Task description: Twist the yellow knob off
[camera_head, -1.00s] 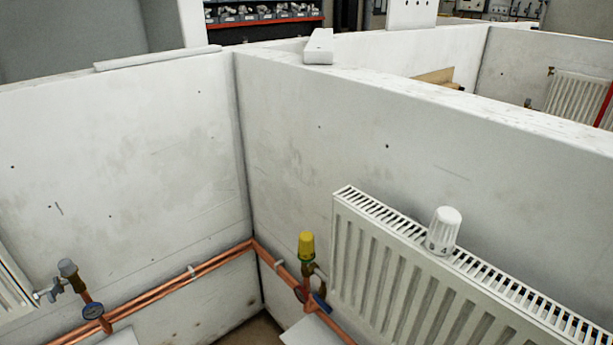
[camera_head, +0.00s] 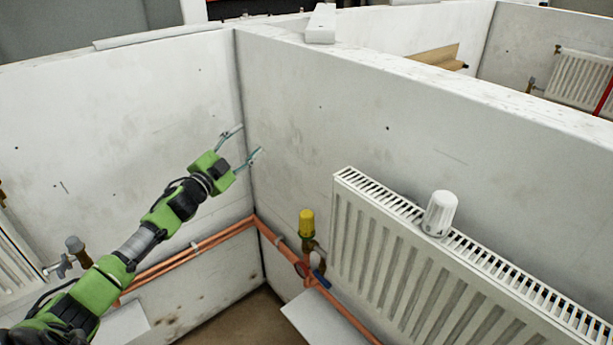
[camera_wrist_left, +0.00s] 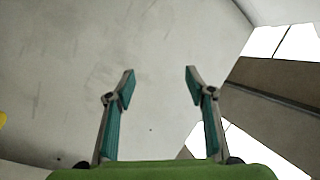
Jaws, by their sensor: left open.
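The yellow knob (camera_head: 306,222) sits upright on a brass valve (camera_head: 308,246) at the left end of the white radiator, above the copper pipes. My left gripper (camera_head: 246,142) is open and empty, in front of the wall corner, above and to the left of the knob in the head view. In the left wrist view the open fingers (camera_wrist_left: 160,80) have only the pale wall beyond them. A yellow patch shows at that view's left edge; I cannot tell if it is the knob. My right gripper is not in view.
The white radiator (camera_head: 430,270) hangs on the right wall, with a white thermostatic head (camera_head: 440,213) on its top. Copper pipes (camera_head: 190,257) run along both walls. A grey-capped valve (camera_head: 76,250) is at the left. A white board (camera_head: 325,322) lies below the knob.

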